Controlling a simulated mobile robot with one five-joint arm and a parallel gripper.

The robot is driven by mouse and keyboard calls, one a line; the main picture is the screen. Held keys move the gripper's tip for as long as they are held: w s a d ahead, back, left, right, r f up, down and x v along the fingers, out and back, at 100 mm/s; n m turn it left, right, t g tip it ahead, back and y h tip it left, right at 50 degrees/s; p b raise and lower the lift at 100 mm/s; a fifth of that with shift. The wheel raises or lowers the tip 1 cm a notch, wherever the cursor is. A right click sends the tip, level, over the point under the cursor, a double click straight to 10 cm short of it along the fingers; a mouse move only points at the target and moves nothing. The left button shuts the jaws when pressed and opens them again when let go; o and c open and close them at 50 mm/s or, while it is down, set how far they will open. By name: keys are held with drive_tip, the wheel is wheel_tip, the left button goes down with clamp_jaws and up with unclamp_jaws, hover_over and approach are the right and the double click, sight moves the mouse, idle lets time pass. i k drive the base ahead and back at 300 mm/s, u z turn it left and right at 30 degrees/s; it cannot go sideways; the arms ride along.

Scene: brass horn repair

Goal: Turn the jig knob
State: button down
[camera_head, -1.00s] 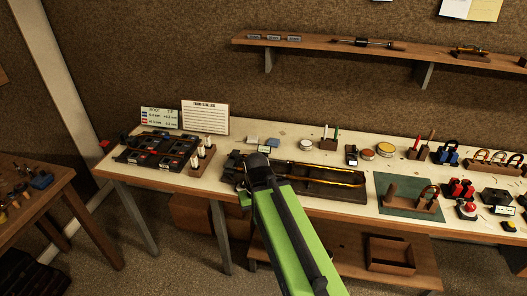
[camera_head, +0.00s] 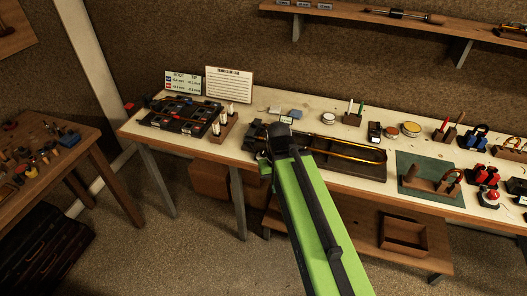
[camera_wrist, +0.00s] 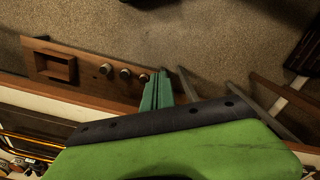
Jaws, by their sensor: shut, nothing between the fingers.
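The long dark jig (camera_head: 350,158) lies on the bench with a brass tube (camera_head: 345,146) along it. My green arm reaches over the bench, and its dark wrist covers part of the jig's left end. I cannot pick out the jig knob; it may be behind my arm. In the wrist view my green gripper fingers (camera_wrist: 159,76) are shut together and empty, pointing past the bench's front edge over the lower shelf. I cannot tell their height. Brass tubes (camera_wrist: 30,137) also show at the lower left there.
A dark parts tray (camera_head: 180,117) and cards (camera_head: 228,84) stand left of the jig. A green mat (camera_head: 418,172) with a wooden stand lies right. An open box (camera_head: 403,234) is on the lower shelf. A side table (camera_head: 60,170) stands left, with floor between.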

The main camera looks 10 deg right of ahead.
sight(262, 150)
drive_tip(key=z, duration=1.05)
drive_tip(key=k, duration=0.1)
drive_tip(key=u, duration=2.45)
drive_tip(key=i, duration=0.55)
drive_tip(key=z, duration=1.8)
